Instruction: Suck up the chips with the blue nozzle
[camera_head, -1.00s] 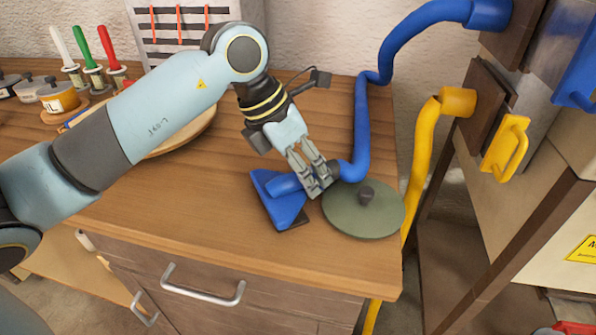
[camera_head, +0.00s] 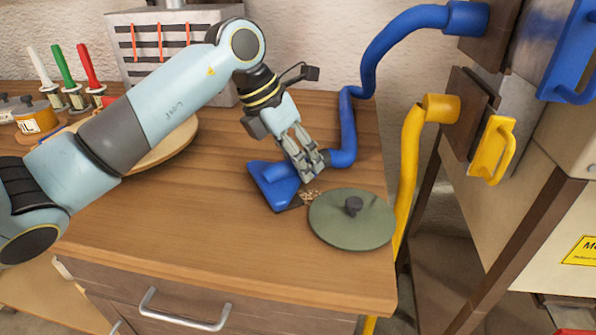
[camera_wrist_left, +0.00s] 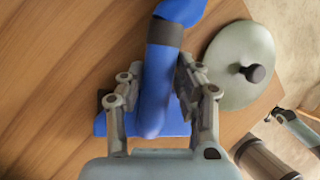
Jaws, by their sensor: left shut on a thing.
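The blue nozzle (camera_head: 272,186) has a wide flat head lying at or just above the wooden top and joins a blue hose (camera_head: 348,135). My left gripper (camera_head: 308,170) is shut on the nozzle's neck. In the left wrist view its fingers (camera_wrist_left: 155,82) stand either side of the blue tube, with the wide head (camera_wrist_left: 172,122) partly hidden between them. A small patch of pale brown chips (camera_head: 311,196) lies beside the head, between it and the green lid; the gripper may hide part of it.
The round green lid (camera_head: 352,228) with a dark knob lies right of the chips, near the worktop's right edge. A yellow hose (camera_head: 408,170) hangs past that edge. A round wooden board (camera_head: 165,148) and brushes (camera_head: 88,65) are at left. The front worktop (camera_head: 200,235) is clear.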

